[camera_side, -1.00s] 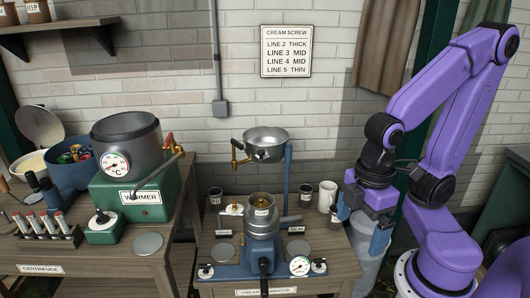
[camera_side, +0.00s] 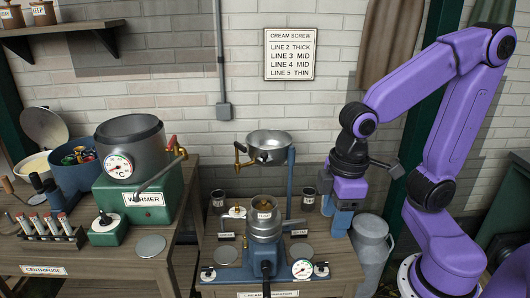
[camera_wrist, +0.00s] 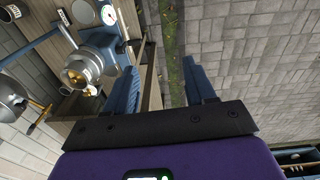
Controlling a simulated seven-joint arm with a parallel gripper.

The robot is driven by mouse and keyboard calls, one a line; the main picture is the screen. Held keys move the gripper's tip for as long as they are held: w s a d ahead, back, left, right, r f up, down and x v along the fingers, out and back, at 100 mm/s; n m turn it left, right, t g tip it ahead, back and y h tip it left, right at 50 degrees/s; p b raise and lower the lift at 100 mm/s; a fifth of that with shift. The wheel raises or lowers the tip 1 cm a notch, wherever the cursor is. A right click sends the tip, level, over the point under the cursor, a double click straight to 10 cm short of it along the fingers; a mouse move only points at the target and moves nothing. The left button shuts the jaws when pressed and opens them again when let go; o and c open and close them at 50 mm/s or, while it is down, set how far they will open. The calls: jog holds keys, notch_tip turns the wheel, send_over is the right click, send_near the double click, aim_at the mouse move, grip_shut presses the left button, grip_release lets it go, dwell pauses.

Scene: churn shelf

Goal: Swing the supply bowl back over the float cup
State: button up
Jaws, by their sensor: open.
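The supply bowl (camera_side: 269,139), a shallow metal bowl with a brass tap on its left, is held up by a blue post (camera_side: 291,180). In the side view it appears above and behind the float cup (camera_side: 264,204), the brass-coloured cup on top of the separator. In the wrist view the bowl (camera_wrist: 10,108) lies at the left edge, apart from the float cup (camera_wrist: 80,76). My gripper (camera_side: 338,222) is right of the separator and the post, touching neither. Its two blue fingers (camera_wrist: 163,82) are apart with nothing between them.
The separator (camera_side: 263,240) stands on a wooden bench with dark cups (camera_side: 308,199) behind it. A grey milk can (camera_side: 371,245) stands below my gripper at the right. The green warmer (camera_side: 138,195) is on the left bench, its spout pointing towards the bowl.

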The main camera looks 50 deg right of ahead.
jog(key=w+r+m, duration=0.3)
jog(key=w+m, duration=0.2)
jog(key=w, duration=0.5)
notch_tip(320, 180, up, 5)
jog(key=m+t+h, duration=0.2)
jog(key=m+h, duration=0.2)
jog(key=m, duration=1.2)
send_over(264, 154)
jog(key=s+a, duration=0.4)
jog(key=a, duration=0.2)
jog(key=x, duration=1.6)
jog(key=shift+s+d+f, duration=0.1)
jog(key=shift+f, duration=0.2)
grip_shut()
